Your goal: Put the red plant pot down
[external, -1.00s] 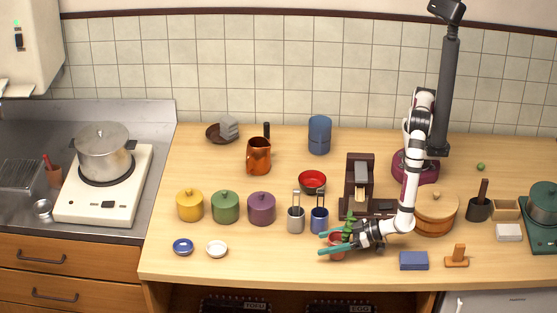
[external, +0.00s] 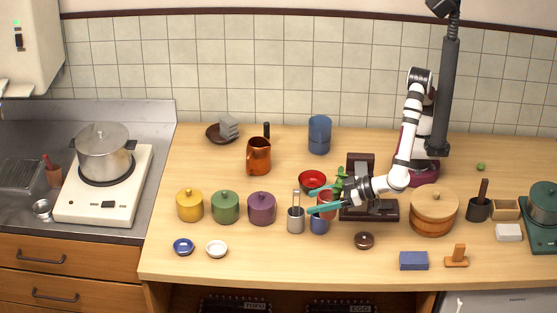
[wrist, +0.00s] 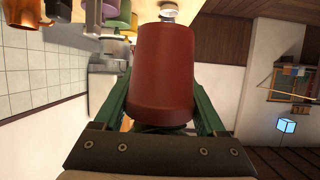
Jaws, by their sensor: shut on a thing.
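The red plant pot (external: 326,197) with its green plant is held between the teal fingers of my gripper (external: 320,200), raised above the counter. In the wrist view the pot (wrist: 165,75) fills the middle, with a green finger on each side of it. A dark brown round dish (external: 364,240) lies on the counter below and right of the gripper.
A grey container (external: 296,222) stands left of the blue one. Yellow (external: 190,207), green (external: 225,209) and purple (external: 261,210) lidded pots stand further left. A dark stand (external: 382,210) and a wooden tub (external: 433,217) are to the right.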

